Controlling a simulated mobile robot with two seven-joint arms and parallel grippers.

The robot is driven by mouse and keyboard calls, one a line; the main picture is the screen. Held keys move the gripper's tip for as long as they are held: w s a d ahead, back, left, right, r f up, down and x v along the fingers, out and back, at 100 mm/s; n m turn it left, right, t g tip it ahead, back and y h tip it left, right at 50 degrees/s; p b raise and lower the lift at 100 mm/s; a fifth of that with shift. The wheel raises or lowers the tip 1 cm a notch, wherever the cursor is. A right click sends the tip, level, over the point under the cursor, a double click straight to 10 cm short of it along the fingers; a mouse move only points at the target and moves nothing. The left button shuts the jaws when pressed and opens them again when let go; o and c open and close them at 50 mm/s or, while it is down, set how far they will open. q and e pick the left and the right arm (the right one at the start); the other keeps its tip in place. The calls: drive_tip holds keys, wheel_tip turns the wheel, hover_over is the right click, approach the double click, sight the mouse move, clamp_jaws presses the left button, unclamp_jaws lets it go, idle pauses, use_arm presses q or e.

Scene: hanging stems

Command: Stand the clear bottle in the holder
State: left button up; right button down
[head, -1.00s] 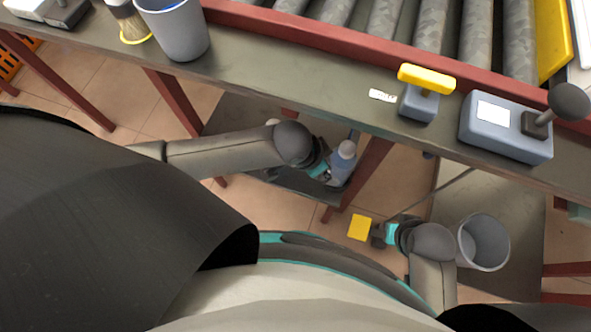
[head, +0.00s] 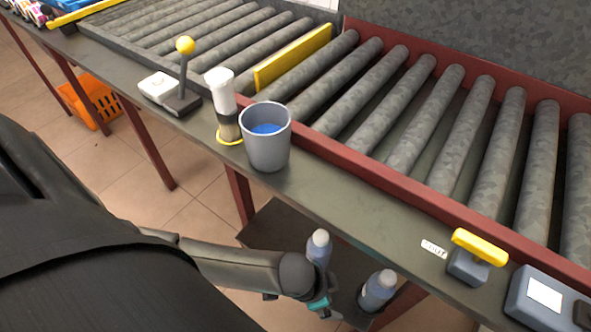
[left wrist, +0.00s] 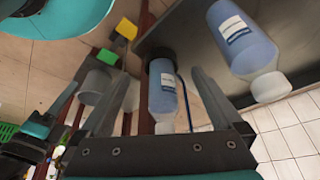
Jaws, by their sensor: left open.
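Two see-through bottles with blue contents and pale caps stand on a low shelf (head: 270,222) under the table. The nearer bottle (head: 378,290) stands upright with its base in a dark ring, seemingly the holder (left wrist: 161,57); in the left wrist view this bottle (left wrist: 162,92) is ahead, between the finger lines. The other bottle (head: 319,247) stands farther back and has a white label in the left wrist view (left wrist: 240,38). My left gripper (head: 323,303) is open and empty, left of the nearer bottle with a gap between.
On the table above are a grey cup (head: 266,145), a brush (head: 222,95) in a yellow ring, a yellow-knobbed lever (head: 185,70) and a yellow-handled device (head: 475,258). A roller conveyor (head: 400,100) runs behind. The table edge overhangs the shelf. Red legs (head: 240,195) stand close by.

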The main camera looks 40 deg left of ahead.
use_arm(q)
drive_tip(key=s+a+f+n+g+y, duration=0.1)
drive_tip(key=s+a+f+n+y, duration=0.2)
drive_tip(key=s+a+f+n, duration=0.2)
drive_tip(key=s+a+f, duration=0.1)
drive_tip(key=a+f, duration=0.2)
drive_tip(key=shift+f+n, duration=0.35)
drive_tip(key=shift+n, duration=0.05)
idle(1.1)
